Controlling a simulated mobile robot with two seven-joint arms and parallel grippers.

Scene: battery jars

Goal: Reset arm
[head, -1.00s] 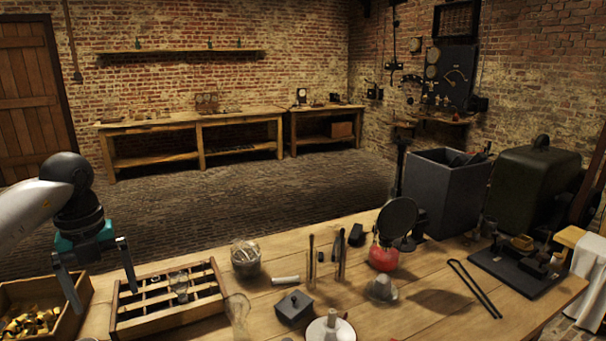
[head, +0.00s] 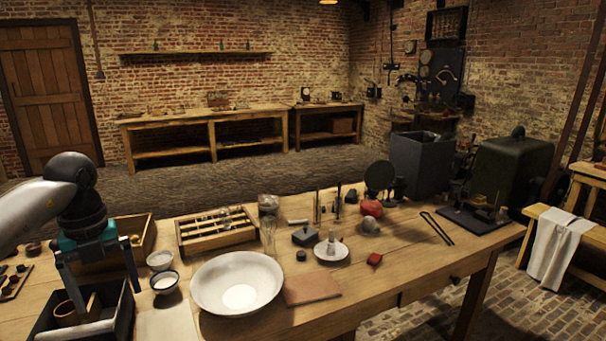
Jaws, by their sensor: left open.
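My left gripper (head: 105,300) shows at the left of the head view. Its two fingers point down and stand wide apart, with nothing seen between them. It is over or in front of a dark open box (head: 112,322) at the table's near left; I cannot tell how high above it. My right gripper is not in view. A wooden rack with slots (head: 217,241) lies on the wooden table (head: 400,290). Two glass jars, one upper (head: 268,204) and one lower (head: 269,238), stand to its right.
A wide white basin (head: 237,283) and two small bowls (head: 160,260) stand near the gripper. A brown flat piece (head: 312,288) lies right of the basin. A dish with a post (head: 331,250), a red item (head: 374,259) and tongs (head: 437,228) are farther right. The front right tabletop is mostly clear.

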